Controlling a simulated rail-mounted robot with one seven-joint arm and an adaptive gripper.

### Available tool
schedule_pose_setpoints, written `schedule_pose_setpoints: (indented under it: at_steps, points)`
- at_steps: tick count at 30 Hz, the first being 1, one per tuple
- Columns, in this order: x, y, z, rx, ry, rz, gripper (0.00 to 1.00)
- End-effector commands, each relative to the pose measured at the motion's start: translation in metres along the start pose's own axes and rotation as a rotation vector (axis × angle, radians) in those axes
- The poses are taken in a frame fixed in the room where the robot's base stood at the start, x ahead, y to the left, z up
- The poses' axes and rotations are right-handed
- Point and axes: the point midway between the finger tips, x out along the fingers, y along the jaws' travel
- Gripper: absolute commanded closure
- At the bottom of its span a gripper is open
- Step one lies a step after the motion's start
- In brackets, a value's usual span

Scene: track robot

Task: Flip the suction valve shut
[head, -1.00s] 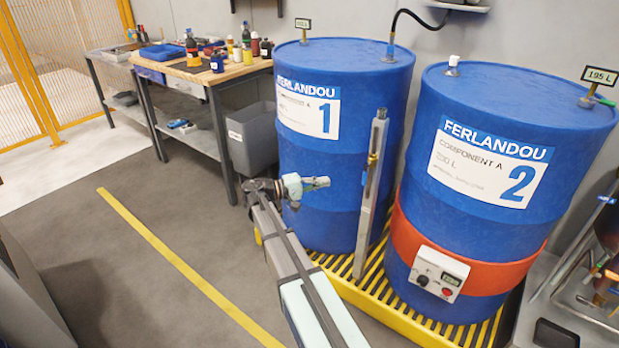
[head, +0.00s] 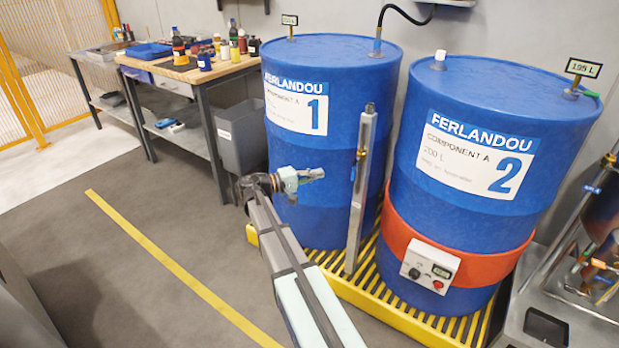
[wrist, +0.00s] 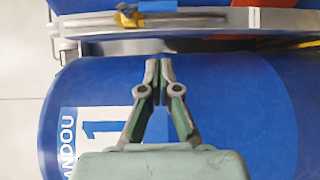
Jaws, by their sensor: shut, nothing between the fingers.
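A slim silver pipe (head: 361,200) stands upright in front of the gap between the two blue drums. A small brass-yellow valve (head: 354,172) sits partway up it; its lever position is too small to tell in the head view. In the wrist view the pipe (wrist: 215,19) crosses the top of the picture, with the yellow valve (wrist: 127,18) at upper left. My gripper (head: 320,173) is left of the pipe, in front of drum 1, at about the valve's height in the picture. In the wrist view its fingertips (wrist: 158,66) are together, empty and apart from the valve.
Drum 1 (head: 315,190) and drum 2 (head: 450,210) stand on a yellow slatted pallet (head: 400,315). Drum 2 has an orange heater band (head: 480,265) with a control box. A workbench (head: 190,75) and grey bin (head: 240,135) are behind left. The floor at left is clear.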

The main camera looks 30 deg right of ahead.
Motion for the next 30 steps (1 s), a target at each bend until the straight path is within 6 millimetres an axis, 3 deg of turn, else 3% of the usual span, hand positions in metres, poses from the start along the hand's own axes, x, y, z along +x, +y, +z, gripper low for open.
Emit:
schedule_pose_setpoints:
  at_steps: [8,12,19,30]
  points:
    - [0.056,-0.001,0.001,0.0,-0.003,0.0,1.0]
    - [0.069,-0.001,0.018,-0.001,-0.002,0.0,1.0]
    - [0.08,0.0,0.028,-0.001,0.0,0.0,1.0]
    - [0.082,0.0,0.028,-0.001,0.0,0.0,1.0]
